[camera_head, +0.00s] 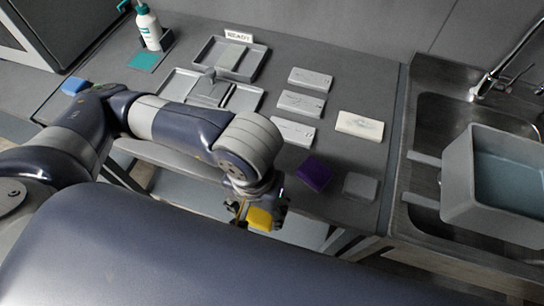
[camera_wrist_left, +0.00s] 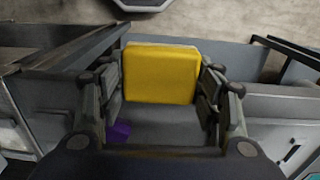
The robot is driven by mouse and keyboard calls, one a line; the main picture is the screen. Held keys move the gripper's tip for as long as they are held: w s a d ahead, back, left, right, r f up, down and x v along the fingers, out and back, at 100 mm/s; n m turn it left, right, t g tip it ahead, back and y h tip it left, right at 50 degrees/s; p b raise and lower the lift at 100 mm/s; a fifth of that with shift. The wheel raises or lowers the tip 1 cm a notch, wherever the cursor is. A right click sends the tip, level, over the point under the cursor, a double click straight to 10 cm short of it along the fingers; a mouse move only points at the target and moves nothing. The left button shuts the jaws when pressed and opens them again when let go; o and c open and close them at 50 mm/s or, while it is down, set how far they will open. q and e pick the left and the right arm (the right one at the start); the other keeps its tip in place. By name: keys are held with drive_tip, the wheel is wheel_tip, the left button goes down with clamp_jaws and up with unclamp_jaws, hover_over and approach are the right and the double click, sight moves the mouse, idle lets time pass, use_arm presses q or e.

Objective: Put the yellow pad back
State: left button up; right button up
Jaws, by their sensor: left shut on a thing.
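The yellow pad (camera_head: 260,217) is in my left gripper (camera_head: 262,208), by the front edge of the grey bench in the head view. In the left wrist view the yellow pad (camera_wrist_left: 160,73) stands between the two fingers of the left gripper (camera_wrist_left: 161,95), which is shut on it. A purple pad (camera_head: 315,173) lies on the bench close behind the gripper, and a grey pad (camera_head: 360,186) lies right of it. My right gripper is in neither view.
Grey slabs (camera_head: 302,104) and a cream slab (camera_head: 359,125) lie on the bench. Trays (camera_head: 262,60) stand behind my left arm. A teal pad (camera_head: 145,60), a spray bottle (camera_head: 149,28) and a blue pad (camera_head: 74,86) are at left. A sink (camera_head: 425,114) with a grey tub (camera_head: 458,180) is at right.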

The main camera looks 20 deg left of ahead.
use_arm(q)
drive_tip(key=w+b, duration=0.1)
drive_tip(key=b, duration=0.2)
drive_tip(key=shift+w+a+f, duration=0.1)
drive_tip(key=shift+w+f, duration=0.25)
drive_tip(key=shift+f, duration=0.05)
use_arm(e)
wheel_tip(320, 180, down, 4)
use_arm(q)
drive_tip(key=w+p, duration=0.1)
drive_tip(key=w, duration=0.3)
drive_tip(key=w+a+p, duration=0.1)
drive_tip(key=w+p, duration=0.1)
drive_tip(key=w, duration=0.2)
drive_tip(key=w+p, duration=0.2)
drive_tip(key=w, duration=0.2)
drive_tip(key=shift+w+a+f, duration=0.2)
drive_tip(key=shift+w+a, duration=0.1)
drive_tip(key=shift+a, duration=0.1)
drive_tip(key=shift+w+f+p, duration=0.15)
drive_tip(key=shift+w+p, duration=0.1)
drive_tip(key=shift+p, duration=0.3)
wheel_tip(320, 180, down, 2)
drive_tip(key=shift+f+p, duration=0.2)
drive_tip(key=shift+p, duration=0.5)
drive_tip(key=shift+f, duration=0.5)
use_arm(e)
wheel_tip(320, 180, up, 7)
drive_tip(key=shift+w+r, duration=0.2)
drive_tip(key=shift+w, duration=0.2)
